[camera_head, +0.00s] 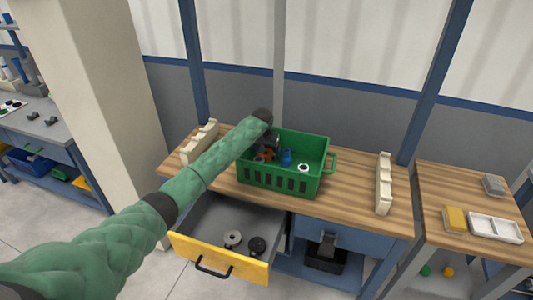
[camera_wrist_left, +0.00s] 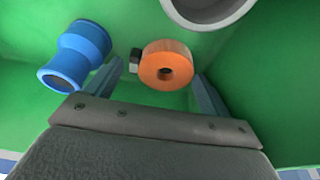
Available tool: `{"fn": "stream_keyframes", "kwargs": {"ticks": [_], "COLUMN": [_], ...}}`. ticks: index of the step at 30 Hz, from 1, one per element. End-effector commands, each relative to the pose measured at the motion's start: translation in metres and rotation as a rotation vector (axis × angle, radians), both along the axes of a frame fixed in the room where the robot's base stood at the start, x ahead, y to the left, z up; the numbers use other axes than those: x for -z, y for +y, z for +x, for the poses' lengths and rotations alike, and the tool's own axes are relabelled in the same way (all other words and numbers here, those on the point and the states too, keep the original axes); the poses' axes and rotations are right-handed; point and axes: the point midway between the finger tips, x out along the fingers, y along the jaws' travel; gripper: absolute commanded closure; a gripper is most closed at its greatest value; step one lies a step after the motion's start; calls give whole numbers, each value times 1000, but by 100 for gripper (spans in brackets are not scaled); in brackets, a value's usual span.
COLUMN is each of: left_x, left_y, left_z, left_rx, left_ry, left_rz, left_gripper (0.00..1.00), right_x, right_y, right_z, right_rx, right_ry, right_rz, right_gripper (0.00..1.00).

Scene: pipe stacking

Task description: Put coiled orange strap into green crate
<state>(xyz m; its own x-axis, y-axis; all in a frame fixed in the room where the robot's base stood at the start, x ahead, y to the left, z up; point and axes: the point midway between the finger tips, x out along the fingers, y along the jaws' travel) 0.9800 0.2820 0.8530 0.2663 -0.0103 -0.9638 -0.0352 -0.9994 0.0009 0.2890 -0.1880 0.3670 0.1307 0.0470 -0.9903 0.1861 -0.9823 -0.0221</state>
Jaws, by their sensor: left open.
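The green crate (camera_head: 277,180) stands on the wooden workbench. The coiled orange strap (camera_wrist_left: 167,65) lies inside the crate, and it also shows small in the head view (camera_head: 262,156). My left gripper (camera_wrist_left: 163,78) reaches down into the crate. It is open, with one finger on each side of the orange strap and the fingers apart from it. In the head view my left gripper (camera_head: 268,146) is partly hidden by the arm and crate wall. My right gripper is in neither view.
A blue pipe fitting (camera_wrist_left: 75,55) and a pale ring (camera_wrist_left: 205,12) lie in the crate beside the strap. The yellow-fronted drawer (camera_head: 222,257) is open and holds dark round parts. Cream racks (camera_head: 384,184) stand at both bench ends.

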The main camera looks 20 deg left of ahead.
Motion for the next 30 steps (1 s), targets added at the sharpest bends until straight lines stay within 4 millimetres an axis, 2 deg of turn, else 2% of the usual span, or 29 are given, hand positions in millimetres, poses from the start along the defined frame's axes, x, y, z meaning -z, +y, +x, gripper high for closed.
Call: {"fn": "stream_keyframes", "kwargs": {"ticks": [9,15,21,30], "left_x": [-56,-86,-101,-104], "left_y": [1,2,2,2], "left_z": [-16,-24,-28,-29], "left_rx": [1,-1,0,-1], "left_ry": [-3,-1,0,0], "left_rz": [0,1,1,1], "left_gripper": [18,18,18,18], "right_x": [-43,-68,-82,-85], "right_y": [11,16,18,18], "right_z": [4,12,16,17], "right_rx": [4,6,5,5], "right_ry": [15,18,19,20], "right_rz": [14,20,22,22], "right_gripper": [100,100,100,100]}}
